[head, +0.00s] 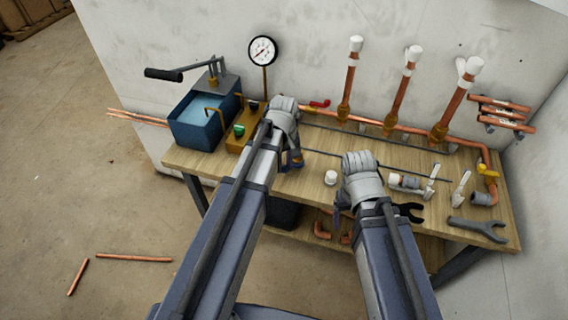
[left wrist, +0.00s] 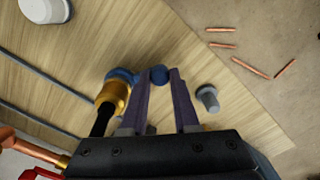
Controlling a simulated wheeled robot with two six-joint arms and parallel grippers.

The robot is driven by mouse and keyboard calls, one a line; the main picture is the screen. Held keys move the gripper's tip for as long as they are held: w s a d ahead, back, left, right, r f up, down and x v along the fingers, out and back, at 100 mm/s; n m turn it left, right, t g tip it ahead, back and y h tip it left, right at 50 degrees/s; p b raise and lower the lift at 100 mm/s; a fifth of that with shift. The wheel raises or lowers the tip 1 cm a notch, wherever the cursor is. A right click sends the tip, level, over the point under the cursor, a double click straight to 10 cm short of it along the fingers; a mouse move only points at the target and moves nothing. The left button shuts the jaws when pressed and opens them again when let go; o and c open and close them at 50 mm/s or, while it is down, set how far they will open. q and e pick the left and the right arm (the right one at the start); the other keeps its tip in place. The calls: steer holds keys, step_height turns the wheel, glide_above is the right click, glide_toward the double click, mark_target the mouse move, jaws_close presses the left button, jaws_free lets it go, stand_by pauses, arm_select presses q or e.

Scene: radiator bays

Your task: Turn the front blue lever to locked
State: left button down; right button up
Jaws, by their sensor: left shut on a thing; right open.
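The blue lever (left wrist: 158,74) sits on a brass valve (left wrist: 115,93) at the bench's front side, and its end is between my left fingertips. My left gripper (left wrist: 160,80) is shut on it. In the head view my left gripper (head: 291,162) is low over the bench, with its arm hiding much of the valve. I cannot read the locked mark or the lever's exact angle. My right gripper (head: 342,198) hangs in front of the bench, mostly hidden by its own arm, and is open.
A wooden bench (head: 395,235) carries a blue tank (head: 195,130), a white cap (head: 331,177), a grey wrench (head: 478,229) and fittings. A red lever (head: 320,104) and upright copper pipes (head: 346,85) stand behind. Loose copper pipes (head: 133,258) lie on the floor.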

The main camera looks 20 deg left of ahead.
arm_select(q)
steer(key=shift+s+d+n, duration=0.1)
steer(key=shift+d+n, duration=0.1)
steer(key=shift+n, duration=0.1)
steer(key=shift+s+d+n, duration=0.2)
steer(key=shift+d+n, duration=0.25)
steer(key=shift+n, duration=0.45)
steer(key=shift+s+d+n, duration=0.1)
steer(key=shift+d+n, duration=0.35)
steer(key=shift+n, duration=0.4)
steer(key=shift+s+d+n, duration=0.1)
steer(key=shift+d+n, duration=0.35)
steer(key=shift+n, duration=0.4)
steer(key=shift+w+d+n, duration=0.1)
steer(key=shift+d+n, duration=0.65)
steer(key=shift+n, duration=0.65)
steer(key=shift+w+d+n, duration=0.15)
steer(key=shift+d+n, duration=0.25)
steer(key=shift+n, duration=0.35)
steer(key=shift+w+d+n, duration=0.1)
steer(key=shift+d+n, duration=0.25)
steer(key=shift+n, duration=0.4)
steer(key=shift+d+n, duration=0.1)
steer(key=shift+n, duration=0.2)
steer(key=c, duration=0.7)
jaws_free()
steer(key=shift+o, duration=0.2)
